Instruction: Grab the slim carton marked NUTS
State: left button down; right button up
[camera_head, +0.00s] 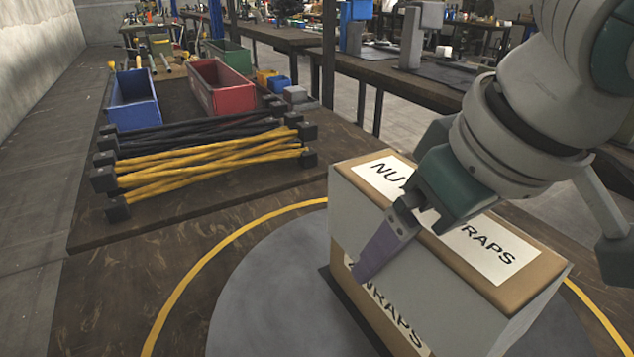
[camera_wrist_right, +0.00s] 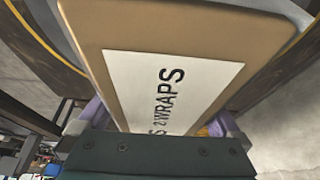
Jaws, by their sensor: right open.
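The slim carton (camera_head: 490,245) has a tan top, pale grey sides and a white label reading "NU… WRAPS", partly covered by my gripper. My right gripper (camera_head: 405,228) is open over the carton, with one purple finger down along its near long side. The far finger is hidden in the head view. In the right wrist view the carton (camera_wrist_right: 130,35) lies below the gripper (camera_wrist_right: 160,118), with a purple finger at each side of it. I cannot tell whether the fingers touch it. My left gripper is out of view.
A tan part with a "WRAPS" label (camera_head: 395,318) shows beneath the carton's grey side. A grey disc (camera_head: 265,300) with a yellow ring lies around it.

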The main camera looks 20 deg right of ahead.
grip_shut()
dwell(0.8)
